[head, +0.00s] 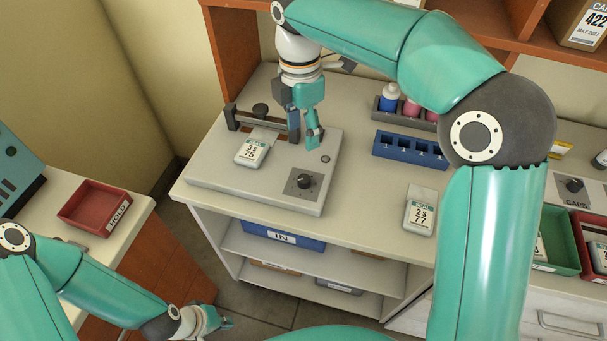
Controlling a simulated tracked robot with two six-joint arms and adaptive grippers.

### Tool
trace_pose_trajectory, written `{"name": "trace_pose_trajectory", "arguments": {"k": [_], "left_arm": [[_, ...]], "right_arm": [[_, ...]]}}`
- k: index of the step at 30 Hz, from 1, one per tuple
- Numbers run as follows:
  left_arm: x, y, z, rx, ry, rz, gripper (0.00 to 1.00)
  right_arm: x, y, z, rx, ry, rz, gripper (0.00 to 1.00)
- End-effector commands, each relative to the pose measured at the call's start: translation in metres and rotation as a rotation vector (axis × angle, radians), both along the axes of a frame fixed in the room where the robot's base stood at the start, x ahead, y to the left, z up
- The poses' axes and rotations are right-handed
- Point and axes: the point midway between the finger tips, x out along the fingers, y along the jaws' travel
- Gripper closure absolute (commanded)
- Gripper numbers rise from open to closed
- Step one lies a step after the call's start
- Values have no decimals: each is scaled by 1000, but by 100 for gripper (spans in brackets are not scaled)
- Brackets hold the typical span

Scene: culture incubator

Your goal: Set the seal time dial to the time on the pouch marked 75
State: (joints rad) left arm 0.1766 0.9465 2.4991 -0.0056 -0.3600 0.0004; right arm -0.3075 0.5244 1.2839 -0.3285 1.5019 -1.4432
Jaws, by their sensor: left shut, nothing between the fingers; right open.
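The sealer (225,178) is a flat grey machine on the bench with a bar at its back left. Its black dial (304,181) sits on a dark square plate at the front right; the pointer setting is too small to read. A pouch marked 75 (251,150) lies on the sealer, and its label appears to read 3s. My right gripper (305,138) is open, pointing down above the sealer, right of the pouch and behind the dial, apart from the dial. My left gripper (224,322) is shut and empty, low at the bottom, away from the bench.
A pouch marked 77 (420,214), reading 2s, lies on the bench right of the sealer. A blue rack (408,150) and bottles (389,98) stand behind. A red HOLD tray (95,208) is at left, a green tray (558,243) at right. A CAPS dial (573,186) is far right.

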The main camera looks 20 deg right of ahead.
Motion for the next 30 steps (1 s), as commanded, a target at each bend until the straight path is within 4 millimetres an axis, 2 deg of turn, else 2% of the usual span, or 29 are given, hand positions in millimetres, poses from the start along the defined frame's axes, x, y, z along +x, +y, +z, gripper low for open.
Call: {"name": "trace_pose_trajectory", "arguments": {"k": [6, 15, 22, 30], "left_arm": [[0, 0, -5, 0, 0, 0, 100], [0, 0, -6, 0, 0, 0, 100], [0, 0, -5, 0, 0, 0, 100], [0, 0, -5, 0, 0, 0, 100]], "right_arm": [[-3, -1, -49, -2, 6, 1, 43], [-6, -1, -109, -1, 5, 1, 43], [-7, -2, -134, 0, 2, 0, 43], [-7, -1, -139, 0, 1, 1, 43]]}}
